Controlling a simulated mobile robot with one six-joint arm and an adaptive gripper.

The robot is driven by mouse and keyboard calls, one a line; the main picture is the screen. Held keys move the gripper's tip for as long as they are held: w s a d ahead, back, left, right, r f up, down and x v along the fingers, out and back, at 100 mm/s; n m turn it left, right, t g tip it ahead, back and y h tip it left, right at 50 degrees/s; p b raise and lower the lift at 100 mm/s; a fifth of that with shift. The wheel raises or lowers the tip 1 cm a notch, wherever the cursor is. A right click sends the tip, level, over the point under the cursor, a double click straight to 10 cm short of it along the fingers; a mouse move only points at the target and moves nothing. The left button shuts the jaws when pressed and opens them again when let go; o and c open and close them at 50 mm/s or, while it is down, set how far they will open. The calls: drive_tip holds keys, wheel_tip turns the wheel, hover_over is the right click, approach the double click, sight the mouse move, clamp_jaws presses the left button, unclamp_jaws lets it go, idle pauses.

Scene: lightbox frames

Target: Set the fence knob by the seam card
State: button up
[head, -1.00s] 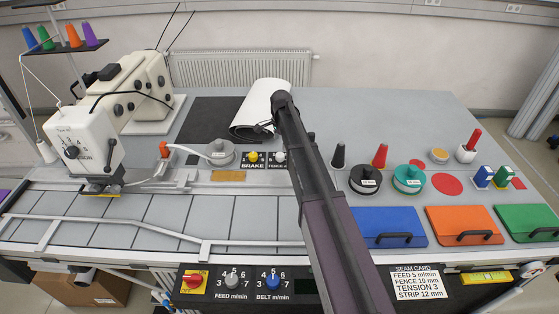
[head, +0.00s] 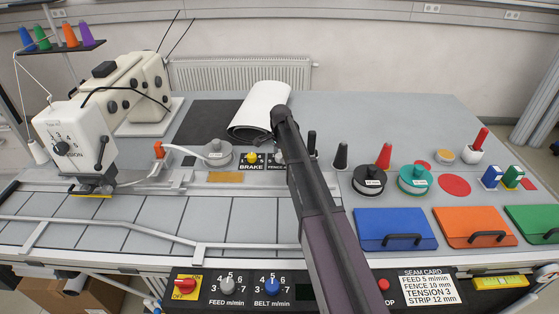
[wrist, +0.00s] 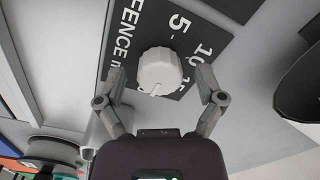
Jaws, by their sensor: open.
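The fence knob (wrist: 158,66) is a pale grey ribbed dial on a dark plate marked FENCE, with 5, 10 and 15 around it. A small dark mark shows near its lower edge in the wrist view, on the side away from the 5. My gripper (wrist: 161,82) is open, with one finger on each side of the knob; I cannot tell if they touch it. In the head view the fence knob (head: 279,158) is partly hidden by my arm. The seam card (head: 428,287) at front right reads feed 5 m/min, fence 10 mm, tension 3, strip 12 mm.
The brake knob (head: 252,158) sits just left of the fence knob. A white roll (head: 260,108) lies behind. The sewing machine (head: 75,135) stands at left. A black spool (head: 369,180) and a teal spool (head: 416,180) stand to the right. A feed knob (head: 227,286) is in front.

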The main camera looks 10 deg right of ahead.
drive_tip(key=shift+f, duration=0.15)
drive_tip(key=c, duration=1.2)
drive_tip(key=shift+o, duration=0.2)
drive_tip(key=shift+n, duration=0.3)
drive_tip(key=n, duration=0.4)
drive_tip(key=shift+n, duration=0.4)
drive_tip(key=n, duration=1.2)
drive_tip(key=shift+n, duration=0.3)
drive_tip(key=n, duration=0.5)
drive_tip(key=shift+n, duration=0.4)
